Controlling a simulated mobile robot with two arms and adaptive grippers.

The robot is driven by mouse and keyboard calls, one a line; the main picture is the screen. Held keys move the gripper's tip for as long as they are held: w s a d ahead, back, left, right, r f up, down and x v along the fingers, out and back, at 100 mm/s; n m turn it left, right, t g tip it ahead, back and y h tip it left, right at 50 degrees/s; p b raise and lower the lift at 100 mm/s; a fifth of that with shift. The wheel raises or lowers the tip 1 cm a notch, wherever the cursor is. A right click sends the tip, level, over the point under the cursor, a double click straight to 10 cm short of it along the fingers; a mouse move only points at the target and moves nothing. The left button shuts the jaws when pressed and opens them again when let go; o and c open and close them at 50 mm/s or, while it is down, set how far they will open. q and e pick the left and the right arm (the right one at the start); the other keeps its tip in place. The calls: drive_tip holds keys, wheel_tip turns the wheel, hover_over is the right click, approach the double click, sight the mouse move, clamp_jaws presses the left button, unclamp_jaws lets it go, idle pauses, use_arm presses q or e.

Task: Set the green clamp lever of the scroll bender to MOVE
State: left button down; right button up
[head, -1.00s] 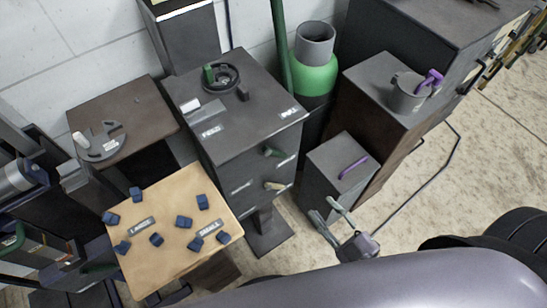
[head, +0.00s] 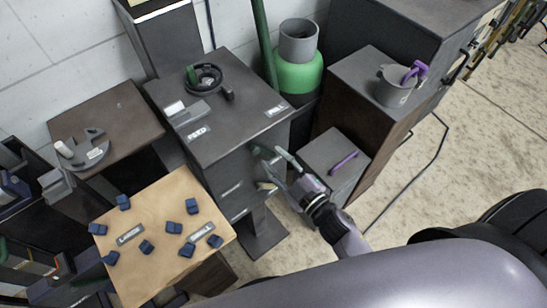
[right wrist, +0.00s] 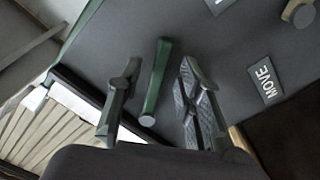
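The scroll bender is a dark grey cabinet (head: 215,125) with a round fixture on top. Its green clamp lever (right wrist: 156,82) stands out from the front face in the right wrist view. In the head view the lever is mostly hidden by my right gripper (head: 270,162). My right gripper is open, with one finger on each side of the lever in the right wrist view; I cannot tell whether either finger touches it. A MOVE label (right wrist: 265,80) is on the face to the right of the lever. My left gripper is not in view.
A tan knob (right wrist: 299,13) is on the same face. A low grey box with a purple handle (head: 343,163) stands right of the bender. A wooden table (head: 160,265) with several blue blocks is at front left. A green cylinder (head: 297,72) stands behind.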

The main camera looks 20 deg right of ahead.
drive_tip(key=shift+w+a, duration=0.2)
drive_tip(key=shift+w, duration=0.35)
drive_tip(key=shift+c, duration=0.5)
clamp_jaws()
